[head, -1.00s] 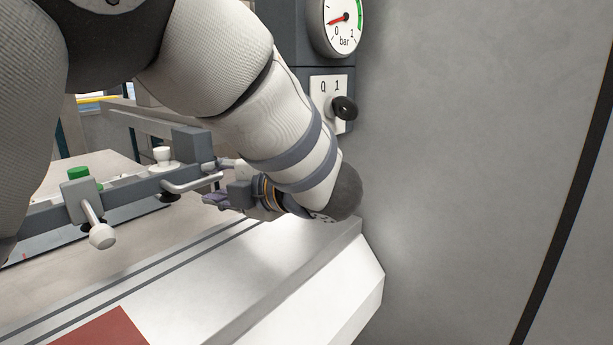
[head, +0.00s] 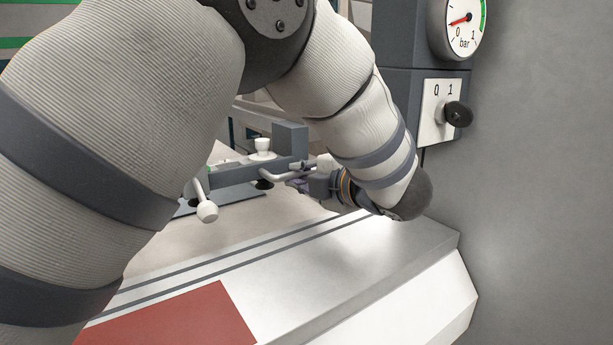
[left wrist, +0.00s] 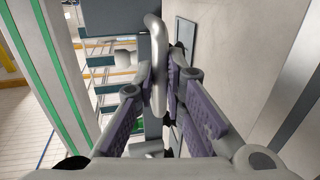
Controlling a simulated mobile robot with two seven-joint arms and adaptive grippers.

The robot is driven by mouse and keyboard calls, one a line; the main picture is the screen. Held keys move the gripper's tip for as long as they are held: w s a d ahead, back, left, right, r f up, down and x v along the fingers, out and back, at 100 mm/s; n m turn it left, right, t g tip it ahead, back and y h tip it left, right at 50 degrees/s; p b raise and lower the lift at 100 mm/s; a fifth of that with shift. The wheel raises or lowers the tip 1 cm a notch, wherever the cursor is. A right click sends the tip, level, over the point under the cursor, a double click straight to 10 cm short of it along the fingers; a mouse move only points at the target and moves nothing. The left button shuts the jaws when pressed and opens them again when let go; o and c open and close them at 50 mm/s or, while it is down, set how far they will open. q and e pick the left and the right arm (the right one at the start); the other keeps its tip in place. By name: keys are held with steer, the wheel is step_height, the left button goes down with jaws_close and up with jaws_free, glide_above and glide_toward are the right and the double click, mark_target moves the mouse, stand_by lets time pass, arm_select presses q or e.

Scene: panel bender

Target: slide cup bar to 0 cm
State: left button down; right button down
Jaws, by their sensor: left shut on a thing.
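The cup bar (head: 226,184) is a grey bar above the table, with a white knob (head: 263,146), a grey block (head: 290,141) and a white-tipped lever (head: 205,208). A light metal handle (head: 282,179) sticks out at its right end. My left gripper (head: 302,180) is at this handle, partly hidden by distance and my arm. In the left wrist view, the handle (left wrist: 156,62) stands between the two purple-padded fingers, and the gripper is shut on it. My arm hides the bar's left part. My right gripper is not in view.
A flat machine ledge (head: 330,262) with a red panel (head: 178,318) lies in front of the bar. A grey machine wall (head: 545,190) stands on the right. A 0/1 switch (head: 455,114) and a bar gauge (head: 462,25) sit above the gripper.

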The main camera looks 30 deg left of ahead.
mark_target(284, 167)
arm_select(q)
steer(key=x, duration=0.4)
steer(key=shift+r, duration=0.4)
steer(key=c, duration=1.7)
jaws_free()
steer(key=shift+d, duration=0.1)
steer(key=shift+o, duration=0.2)
steer(key=v, duration=0.5)
steer(key=f+v, duration=0.1)
steer(key=v, duration=0.5)
steer(key=f+v, duration=0.1)
steer(key=v, duration=0.4)
steer(key=shift+s+d+f, duration=0.1)
steer(key=shift+s+d, duration=0.15)
steer(key=shift+d, duration=0.35)
